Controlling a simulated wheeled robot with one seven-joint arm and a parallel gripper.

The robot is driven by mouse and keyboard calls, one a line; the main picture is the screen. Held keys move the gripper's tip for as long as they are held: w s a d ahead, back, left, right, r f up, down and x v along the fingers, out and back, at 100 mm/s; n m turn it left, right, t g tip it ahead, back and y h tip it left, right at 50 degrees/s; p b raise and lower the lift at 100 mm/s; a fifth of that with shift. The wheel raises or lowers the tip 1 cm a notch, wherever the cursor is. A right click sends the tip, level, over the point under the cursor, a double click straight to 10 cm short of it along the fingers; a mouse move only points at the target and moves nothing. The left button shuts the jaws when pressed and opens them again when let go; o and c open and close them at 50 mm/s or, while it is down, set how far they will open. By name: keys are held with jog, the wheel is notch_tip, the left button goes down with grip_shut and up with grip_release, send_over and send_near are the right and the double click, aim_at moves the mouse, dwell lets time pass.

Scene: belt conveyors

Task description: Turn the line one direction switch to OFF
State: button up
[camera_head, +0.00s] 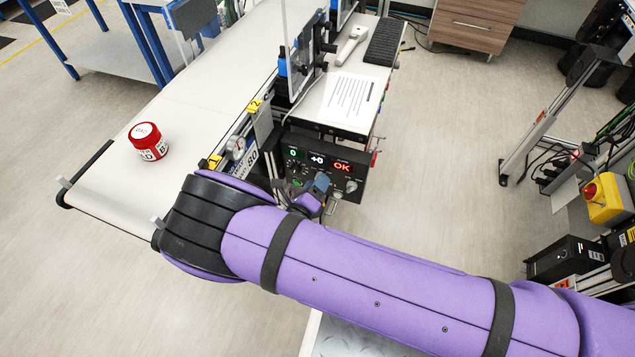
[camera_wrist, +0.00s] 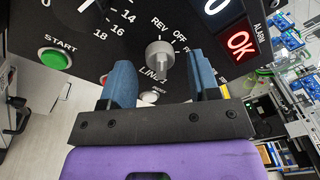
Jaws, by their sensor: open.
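The line one direction switch (camera_wrist: 160,55) is a round light-grey knob on a black panel in the wrist view. The words REV and OFF stand above it and LINE 1 below it. Which word it points at I cannot tell for sure; any label to its right is hidden by a finger. My gripper (camera_wrist: 164,80) is open, with one blue fingertip to the left of the knob and one to the right. No contact shows. In the head view my gripper (camera_head: 314,188) is in front of the control panel (camera_head: 349,168) and hides part of it, including the switch.
A red OK display (camera_wrist: 239,44) is at the right.

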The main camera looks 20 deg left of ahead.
jog(key=shift+w, duration=0.35)
jog(key=c, duration=0.9)
jog(key=m, duration=0.8)
jog(key=shift+g+y, duration=0.3)
jog(key=shift+y, duration=0.1)
jog(key=shift+m, duration=0.3)
